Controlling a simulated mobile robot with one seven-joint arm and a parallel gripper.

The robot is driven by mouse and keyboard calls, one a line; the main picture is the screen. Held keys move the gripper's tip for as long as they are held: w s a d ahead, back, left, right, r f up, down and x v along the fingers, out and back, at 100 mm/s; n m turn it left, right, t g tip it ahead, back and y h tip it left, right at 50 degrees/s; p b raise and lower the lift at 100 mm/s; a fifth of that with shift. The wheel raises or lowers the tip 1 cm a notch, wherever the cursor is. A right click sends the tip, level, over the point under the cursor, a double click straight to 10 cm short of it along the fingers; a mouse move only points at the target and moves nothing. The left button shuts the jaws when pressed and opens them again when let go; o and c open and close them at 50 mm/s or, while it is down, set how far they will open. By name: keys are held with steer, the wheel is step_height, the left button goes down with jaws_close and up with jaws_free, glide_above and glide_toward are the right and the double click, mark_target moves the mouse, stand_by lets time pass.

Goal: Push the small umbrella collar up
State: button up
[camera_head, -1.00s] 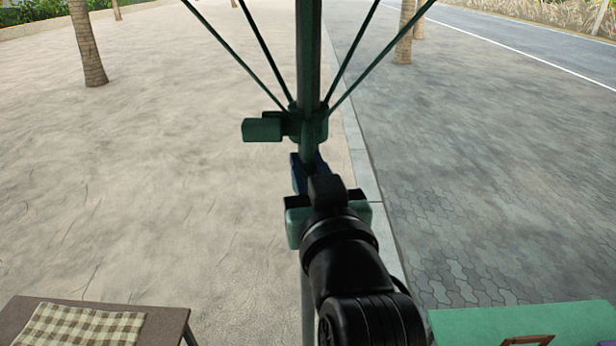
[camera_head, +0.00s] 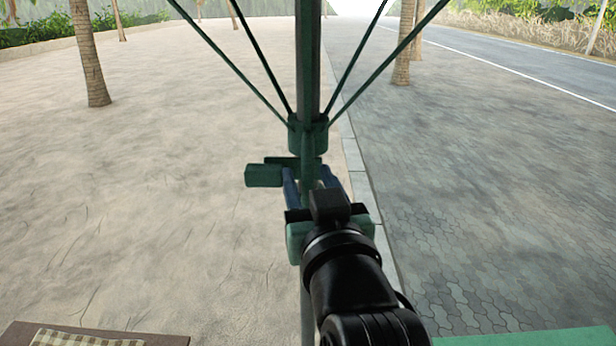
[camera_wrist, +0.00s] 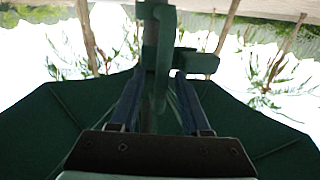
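A dark green collar (camera_head: 308,137) sits on the umbrella pole (camera_head: 309,60), with thin struts fanning up from it. Lower on the pole is a green fitting with a block (camera_head: 264,175) sticking out left. My gripper (camera_head: 309,176) is open at this fitting's height, below the strut collar, its blue fingers on both sides of the pole. The wrist view is upside down. There the gripper (camera_wrist: 157,62) has its fingers apart beside the pole, the fitting's block (camera_wrist: 198,61) at right and the canopy (camera_wrist: 45,130) below. Contact cannot be told.
A brown tabletop with a checked cloth (camera_head: 85,339) is at bottom left, and a green tabletop (camera_head: 530,337) at bottom right. Palm trunks (camera_head: 90,60) stand far behind. The paving around the pole is open.

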steer(key=shift+a, duration=0.1)
step_height(320, 180, down, 30)
steer(key=b, duration=2.3)
steer(key=shift+f, duration=0.2)
steer(key=s+r+t+h+p, duration=0.1)
steer(key=s+r, duration=0.4)
steer(key=r, duration=0.8)
steer(key=s+r+m+t+h+p, duration=0.1)
steer(key=s+r+t+p, duration=0.3)
steer(key=r, duration=0.9)
steer(key=s+r+m+t+h+p, duration=0.1)
steer(key=s+r+t, duration=0.3)
steer(key=r, duration=0.9)
steer(key=shift+s+d+t+p, duration=0.2)
steer(key=shift+s+t+p, duration=0.2)
steer(key=shift+s+p, duration=0.4)
steer(key=shift+f, duration=0.15)
